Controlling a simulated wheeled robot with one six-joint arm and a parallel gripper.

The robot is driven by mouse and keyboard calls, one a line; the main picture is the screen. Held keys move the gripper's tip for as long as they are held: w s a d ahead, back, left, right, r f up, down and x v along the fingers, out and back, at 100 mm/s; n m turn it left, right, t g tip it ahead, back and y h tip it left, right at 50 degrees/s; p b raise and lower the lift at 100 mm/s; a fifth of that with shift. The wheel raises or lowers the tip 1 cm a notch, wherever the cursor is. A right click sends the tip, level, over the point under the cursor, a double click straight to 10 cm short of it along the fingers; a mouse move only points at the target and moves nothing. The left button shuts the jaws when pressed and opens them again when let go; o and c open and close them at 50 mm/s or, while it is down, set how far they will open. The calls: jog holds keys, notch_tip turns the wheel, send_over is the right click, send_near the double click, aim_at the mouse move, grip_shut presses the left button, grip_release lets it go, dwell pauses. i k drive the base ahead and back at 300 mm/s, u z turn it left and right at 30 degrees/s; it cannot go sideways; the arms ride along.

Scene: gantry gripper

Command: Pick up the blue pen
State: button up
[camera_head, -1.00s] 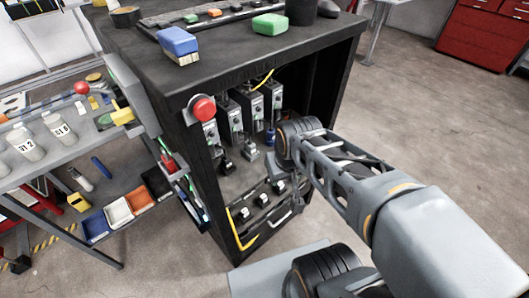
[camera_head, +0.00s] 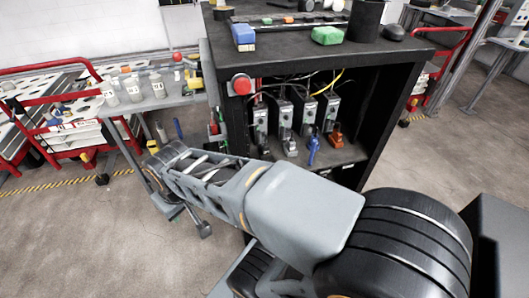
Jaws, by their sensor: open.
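A slim blue item (camera_head: 178,128), which may be the blue pen, shows low at the left cart, just above my arm. It is too small to tell for sure. My arm reaches from the lower right across the front of the black cabinet towards the cart. Its far joint is near the slim blue item in the picture.
The black cabinet (camera_head: 390,52) holds several grey modules and a blue-handled piece (camera_head: 313,150). A blue block (camera_head: 243,37) and a green block (camera_head: 327,35) lie on top. A red button (camera_head: 241,84) sticks out at its corner. White bottles (camera_head: 133,92) stand on the cart. Floor is open at left.

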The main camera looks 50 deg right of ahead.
aim_at(314, 141)
jog(key=u, duration=0.6)
jog(key=k, duration=1)
jog(key=z, duration=0.55)
